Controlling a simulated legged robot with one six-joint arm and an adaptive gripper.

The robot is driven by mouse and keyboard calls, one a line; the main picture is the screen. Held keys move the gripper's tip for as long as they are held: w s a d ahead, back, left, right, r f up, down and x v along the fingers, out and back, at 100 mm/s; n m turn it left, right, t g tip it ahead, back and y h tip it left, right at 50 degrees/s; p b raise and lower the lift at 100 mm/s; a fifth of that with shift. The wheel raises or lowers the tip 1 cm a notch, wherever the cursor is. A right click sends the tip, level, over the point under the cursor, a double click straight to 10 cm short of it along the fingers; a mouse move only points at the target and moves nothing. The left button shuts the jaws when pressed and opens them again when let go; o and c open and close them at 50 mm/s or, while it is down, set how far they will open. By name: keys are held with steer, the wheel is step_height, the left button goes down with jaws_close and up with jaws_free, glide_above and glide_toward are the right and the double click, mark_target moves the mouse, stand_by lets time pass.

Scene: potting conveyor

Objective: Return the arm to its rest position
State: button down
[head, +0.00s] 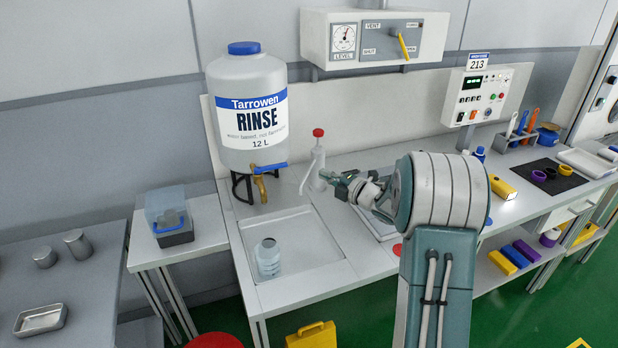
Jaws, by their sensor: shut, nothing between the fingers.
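My arm reaches out over the workbench from the bottom right of the head view. My gripper (328,177) is shut and empty. A small clear bottle (268,258) stands in the shallow white basin (318,262) below and left of the gripper. My arm hides part of the bench and a tray behind it.
A large rinse tank (246,105) with a brass tap (259,185) stands left of the gripper. A wall box with a yellow lever (402,42) hangs above. A control unit (478,98), a yellow block (502,187) and a dark mat (540,186) are to the right.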

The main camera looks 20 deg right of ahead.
steer(key=s+a+r+m+g+h, duration=0.2)
steer(key=s+a+r+m+h, duration=0.2)
steer(key=s+r+m+h, duration=0.75)
steer(key=s+a+f+m+g+y, duration=0.2)
steer(key=s+a+m, duration=0.4)
steer(key=s, duration=0.7)
steer(key=s+a+f+m+g+y, duration=0.1)
steer(key=s+a+f+m+g, duration=0.3)
steer(key=s, duration=0.9)
steer(key=a+m+g, duration=0.1)
steer(key=a+g, duration=0.1)
steer(key=shift+s+m+g+y, duration=0.3)
steer(key=shift+s+m+y, duration=0.05)
